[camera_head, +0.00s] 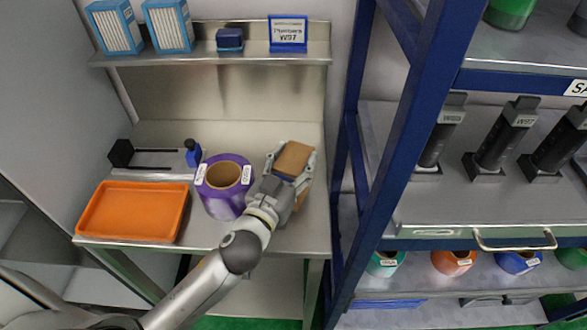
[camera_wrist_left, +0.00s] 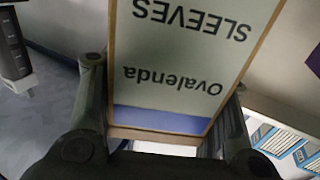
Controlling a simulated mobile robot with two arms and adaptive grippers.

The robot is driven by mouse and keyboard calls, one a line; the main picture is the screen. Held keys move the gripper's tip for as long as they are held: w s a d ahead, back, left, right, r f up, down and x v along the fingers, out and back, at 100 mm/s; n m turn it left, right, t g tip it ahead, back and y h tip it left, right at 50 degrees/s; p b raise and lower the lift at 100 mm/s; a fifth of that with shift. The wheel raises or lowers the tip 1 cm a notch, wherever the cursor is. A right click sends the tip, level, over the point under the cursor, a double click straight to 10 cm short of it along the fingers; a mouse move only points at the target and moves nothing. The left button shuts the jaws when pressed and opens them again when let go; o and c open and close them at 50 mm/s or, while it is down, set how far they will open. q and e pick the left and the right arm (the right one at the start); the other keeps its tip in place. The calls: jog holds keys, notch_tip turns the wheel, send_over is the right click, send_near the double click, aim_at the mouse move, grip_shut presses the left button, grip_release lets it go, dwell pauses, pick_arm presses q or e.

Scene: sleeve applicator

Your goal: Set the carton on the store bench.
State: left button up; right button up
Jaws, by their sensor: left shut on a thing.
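The brown carton (camera_head: 294,158) is in my left gripper (camera_head: 291,173), over the right part of the steel store bench (camera_head: 277,234). In the left wrist view the carton (camera_wrist_left: 180,70) shows a pale label reading "Ovalenda SLEEVES", upside down, with a blue band. The fingers of the left gripper (camera_wrist_left: 165,110) lie on either side of it. I cannot tell whether the carton's underside touches the bench top. My right gripper is not in view.
A purple roll (camera_head: 224,185) stands just left of the carton. An orange tray (camera_head: 134,211) and a small blue bottle (camera_head: 193,154) are further left. A shelf (camera_head: 208,57) runs above the bench. A blue rack post (camera_head: 400,140) stands close on the right.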

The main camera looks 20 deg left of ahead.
pick_arm(q)
jog(key=shift+f, duration=1.2)
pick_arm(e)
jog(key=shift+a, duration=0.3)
pick_arm(q)
jog(key=shift+f, duration=0.2)
jog(key=o, duration=1.3)
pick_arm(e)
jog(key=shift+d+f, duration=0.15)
pick_arm(q)
jog(key=shift+r, duration=0.1)
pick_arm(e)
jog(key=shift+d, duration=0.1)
